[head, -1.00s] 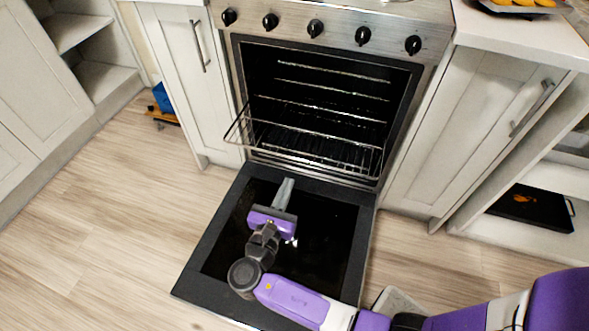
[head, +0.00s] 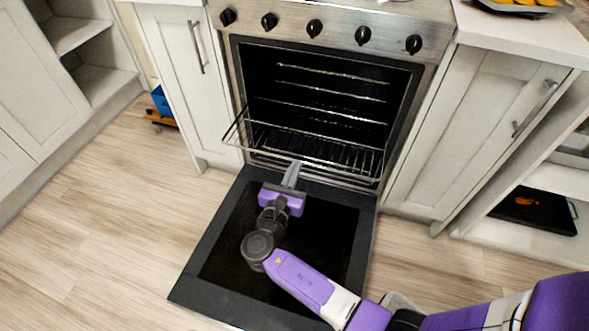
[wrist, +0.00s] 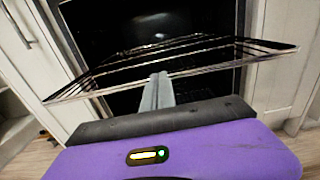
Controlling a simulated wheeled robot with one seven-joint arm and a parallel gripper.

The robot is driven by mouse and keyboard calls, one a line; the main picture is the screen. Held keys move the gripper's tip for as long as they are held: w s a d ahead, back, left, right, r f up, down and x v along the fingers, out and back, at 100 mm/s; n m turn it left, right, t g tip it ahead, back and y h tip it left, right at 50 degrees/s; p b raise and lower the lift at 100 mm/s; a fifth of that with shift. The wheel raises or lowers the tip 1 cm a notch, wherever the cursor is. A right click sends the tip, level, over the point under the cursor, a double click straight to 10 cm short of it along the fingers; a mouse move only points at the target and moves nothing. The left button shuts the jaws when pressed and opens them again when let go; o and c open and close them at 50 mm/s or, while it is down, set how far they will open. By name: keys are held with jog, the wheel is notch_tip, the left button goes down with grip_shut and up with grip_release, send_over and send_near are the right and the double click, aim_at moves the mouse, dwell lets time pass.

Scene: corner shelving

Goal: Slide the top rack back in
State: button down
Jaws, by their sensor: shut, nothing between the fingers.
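The oven (head: 318,100) has its door (head: 215,265) folded down flat. A wire rack (head: 312,150) sticks out of the oven cavity toward me, its front bar above the inner edge of the door. In the wrist view the rack (wrist: 200,66) spans the picture, with its front bar just beyond my fingers. My gripper (head: 294,168) is over the open door, in front of the rack's front bar. Its grey fingers (wrist: 157,82) are together and empty, pointing at the middle of the bar. I cannot tell whether the fingertips touch it.
White cabinets stand left (head: 172,80) and right (head: 475,140) of the oven. Several black knobs (head: 314,28) line the panel above. A tray of yellow food (head: 515,4) sits on the right counter.

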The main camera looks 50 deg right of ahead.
aim_at(318, 114)
jog(key=b+x, duration=0.4)
jog(key=x, duration=1.9)
jog(key=shift+w+d+r+b, duration=0.1)
jog(key=shift+d+b, duration=0.2)
jog(key=shift+d, duration=0.1)
jog(key=shift+d+r, duration=0.1)
